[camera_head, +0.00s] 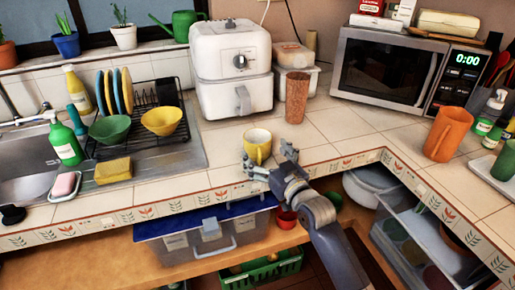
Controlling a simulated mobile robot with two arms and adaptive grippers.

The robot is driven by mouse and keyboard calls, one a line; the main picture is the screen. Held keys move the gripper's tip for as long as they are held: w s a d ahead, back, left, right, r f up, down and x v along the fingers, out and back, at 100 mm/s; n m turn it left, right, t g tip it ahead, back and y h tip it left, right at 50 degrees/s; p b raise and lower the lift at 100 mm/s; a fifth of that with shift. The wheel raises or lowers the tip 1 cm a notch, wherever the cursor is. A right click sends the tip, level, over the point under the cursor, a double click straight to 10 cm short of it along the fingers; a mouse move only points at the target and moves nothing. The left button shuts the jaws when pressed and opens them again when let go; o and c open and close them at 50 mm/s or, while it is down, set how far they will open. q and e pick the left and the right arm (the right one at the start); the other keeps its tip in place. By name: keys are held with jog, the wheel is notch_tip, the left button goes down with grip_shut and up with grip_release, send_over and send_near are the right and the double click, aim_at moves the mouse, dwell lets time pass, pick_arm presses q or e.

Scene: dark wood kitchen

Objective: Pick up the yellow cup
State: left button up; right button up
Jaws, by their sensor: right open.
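The yellow cup (257,146) stands upright on the tiled counter, in front of the white air fryer. Its handle is on the left side. My right gripper (263,164) reaches up from the lower right and is open at the counter's front edge. Its fingers are close in front of the cup, one towards each side, and the cup's lower part is partly hidden. I cannot tell whether they touch it. My left gripper does not show.
A brown tumbler (297,98) stands behind the cup to the right. The air fryer (231,70) is behind it. A dish rack (140,135) with bowls stands left. An orange mug (447,134) and the microwave (405,75) are right. Counter between cup and orange mug is clear.

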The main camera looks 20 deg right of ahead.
aim_at(264, 148)
jog(key=w, duration=0.2)
jog(key=w+r, duration=0.1)
jog(key=shift+w+a, duration=0.1)
jog(key=shift+w, duration=0.25)
jog(key=shift+w+a+f, duration=0.1)
jog(key=shift+w+f, duration=0.05)
jog(key=shift+w, duration=0.45)
jog(key=shift+c, duration=0.5)
jog(key=c, duration=1.2)
